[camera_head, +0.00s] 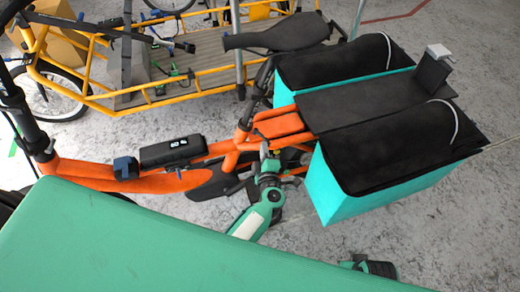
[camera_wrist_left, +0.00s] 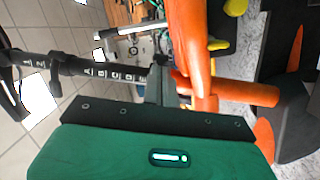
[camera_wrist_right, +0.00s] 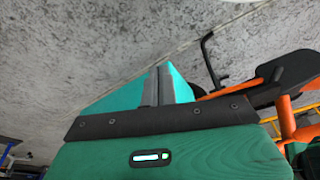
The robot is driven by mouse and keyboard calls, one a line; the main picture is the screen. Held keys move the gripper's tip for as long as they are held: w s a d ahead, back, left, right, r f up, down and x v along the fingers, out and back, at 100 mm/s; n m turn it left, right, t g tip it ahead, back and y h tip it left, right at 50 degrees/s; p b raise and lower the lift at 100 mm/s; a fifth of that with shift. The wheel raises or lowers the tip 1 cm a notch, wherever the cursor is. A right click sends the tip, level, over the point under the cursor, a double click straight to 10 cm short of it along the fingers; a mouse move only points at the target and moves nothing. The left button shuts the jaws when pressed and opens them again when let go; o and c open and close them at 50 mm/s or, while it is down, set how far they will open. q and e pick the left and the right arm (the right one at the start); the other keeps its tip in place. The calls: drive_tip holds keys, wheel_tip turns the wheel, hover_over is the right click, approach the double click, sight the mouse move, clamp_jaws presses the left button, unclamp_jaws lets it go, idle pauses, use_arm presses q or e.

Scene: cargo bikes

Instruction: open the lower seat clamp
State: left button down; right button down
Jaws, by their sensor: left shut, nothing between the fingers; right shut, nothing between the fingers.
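The orange bike's black seat post (camera_head: 247,112) rises from the orange frame (camera_head: 190,177) to the black saddle (camera_head: 278,34). In the left wrist view the lettered seat post (camera_wrist_left: 110,73) meets an orange collar (camera_wrist_left: 182,83), where the lower seat clamp would sit. I cannot make out its lever. My left gripper (camera_head: 264,150) is shut and empty, close beside the frame just right of the post's foot. Its fingertips (camera_wrist_left: 161,70) overlap the joint in the left wrist view; contact cannot be told. My right gripper (camera_wrist_right: 158,68) is shut and empty, facing a teal pannier (camera_wrist_right: 110,103).
Two teal panniers (camera_head: 350,195) with black covers flank the rear rack (camera_head: 360,103). A black battery (camera_head: 172,151) sits on the frame. A yellow cargo bike (camera_head: 100,100) stands behind. Grey floor (camera_head: 450,230) is clear at the right.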

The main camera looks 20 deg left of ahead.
use_arm(q)
drive_tip(key=shift+w+d+f, duration=0.1)
drive_tip(key=shift+w+d, duration=0.15)
drive_tip(key=shift+d, duration=0.05)
use_arm(e)
drive_tip(key=shift+a+f, duration=0.1)
drive_tip(key=shift+f, duration=0.45)
